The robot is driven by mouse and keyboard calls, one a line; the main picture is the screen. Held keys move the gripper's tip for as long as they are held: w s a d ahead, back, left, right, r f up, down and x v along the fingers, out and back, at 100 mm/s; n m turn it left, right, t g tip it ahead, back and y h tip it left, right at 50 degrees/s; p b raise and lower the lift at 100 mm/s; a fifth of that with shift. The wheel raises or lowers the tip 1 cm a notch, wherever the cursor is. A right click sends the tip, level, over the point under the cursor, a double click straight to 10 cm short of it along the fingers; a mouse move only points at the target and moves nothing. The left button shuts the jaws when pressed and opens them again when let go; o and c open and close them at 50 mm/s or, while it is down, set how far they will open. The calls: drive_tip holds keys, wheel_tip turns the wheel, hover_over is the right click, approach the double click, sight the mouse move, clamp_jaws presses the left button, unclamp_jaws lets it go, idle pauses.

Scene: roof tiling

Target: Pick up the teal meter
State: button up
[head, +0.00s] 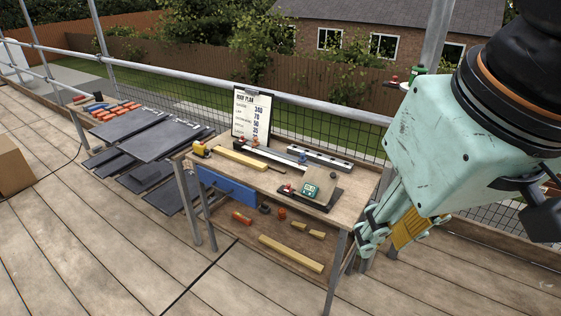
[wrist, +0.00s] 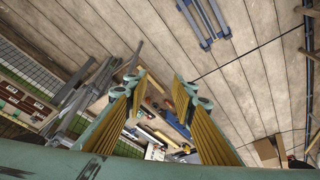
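The teal meter (head: 317,186), a small boxy device with a display, sits tilted on a dark base near the right end of the workbench (head: 330,216). My gripper (head: 371,227) is to the right of the bench and the meter, apart from both in the head view. It is open and empty. In the wrist view its two fingers (wrist: 160,86) with ridged yellow pads stand well apart, with the bench beyond them. I cannot clearly make out the meter in the wrist view.
A clipboard (head: 252,115) stands at the back of the bench beside a long metal level (head: 318,158). A yellow tool (head: 201,148) and a wooden batten (head: 240,160) lie at its left. Dark tiles (head: 150,142) lie beyond. A guard rail (head: 300,98) runs behind. The near deck is clear.

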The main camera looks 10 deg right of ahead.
drive_tip(key=shift+o, duration=0.2)
idle(0.3)
drive_tip(key=o, duration=0.8)
drive_tip(key=shift+w+r, duration=0.1)
